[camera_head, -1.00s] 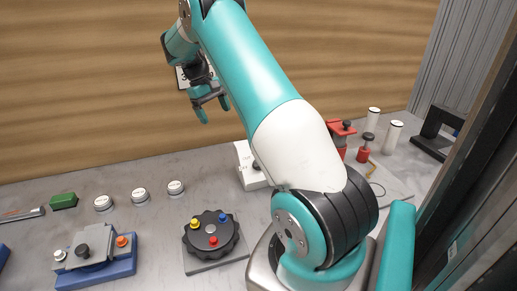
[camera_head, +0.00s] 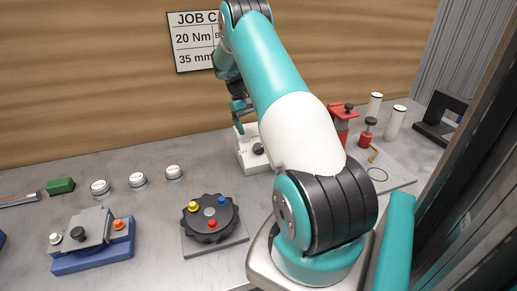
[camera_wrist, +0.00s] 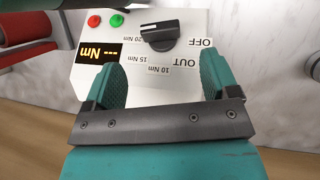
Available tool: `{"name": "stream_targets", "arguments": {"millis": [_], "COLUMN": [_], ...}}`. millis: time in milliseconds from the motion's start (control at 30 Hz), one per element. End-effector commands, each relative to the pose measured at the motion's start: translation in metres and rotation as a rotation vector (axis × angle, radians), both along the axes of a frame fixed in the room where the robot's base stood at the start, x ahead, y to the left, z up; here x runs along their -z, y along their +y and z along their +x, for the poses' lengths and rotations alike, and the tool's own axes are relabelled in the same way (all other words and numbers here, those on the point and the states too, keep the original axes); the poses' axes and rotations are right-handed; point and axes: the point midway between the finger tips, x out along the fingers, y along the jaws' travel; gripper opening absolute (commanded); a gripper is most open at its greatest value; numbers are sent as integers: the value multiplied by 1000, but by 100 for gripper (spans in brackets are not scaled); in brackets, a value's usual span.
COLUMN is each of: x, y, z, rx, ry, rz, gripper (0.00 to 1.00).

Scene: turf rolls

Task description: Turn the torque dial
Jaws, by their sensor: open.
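The torque dial is a black knob (camera_wrist: 160,34) on a white control box (camera_wrist: 185,85). The wrist view shows it upside down, with labels OFF, OUT, 10 Nm, 15 Nm and 20 Nm around it. A display (camera_wrist: 98,54) reads "--- Nm", beside a red and a green button. In the head view the white box (camera_head: 243,155) stands near the back wall, partly hidden by my arm, its knob (camera_head: 258,149) showing. My gripper (camera_wrist: 160,78) is open and empty over the box, its fingers apart with the knob beyond their tips. It also shows in the head view (camera_head: 240,127).
A sign (camera_head: 190,42) on the wall reads JOB C, 20 Nm, 35 mm, partly covered by my arm. A black round fixture (camera_head: 210,217) and a blue-based fixture (camera_head: 93,245) stand in front. Red tools (camera_head: 341,123) and white cylinders (camera_head: 395,124) are at right.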

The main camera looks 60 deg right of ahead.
Motion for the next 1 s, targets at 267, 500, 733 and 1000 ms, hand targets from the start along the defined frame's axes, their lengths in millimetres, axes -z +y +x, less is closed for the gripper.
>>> {"name": "stream_targets", "arguments": {"millis": [267, 500, 733, 1000], "x": [47, 66, 68, 68], "y": [5, 5, 5, 5], "z": [-23, -30, -31, -31], "rx": [2, 1, 1, 1], "ry": [3, 0, 0, 0], "rz": [4, 1, 0, 0], "gripper": [81, 81, 81, 32]}}
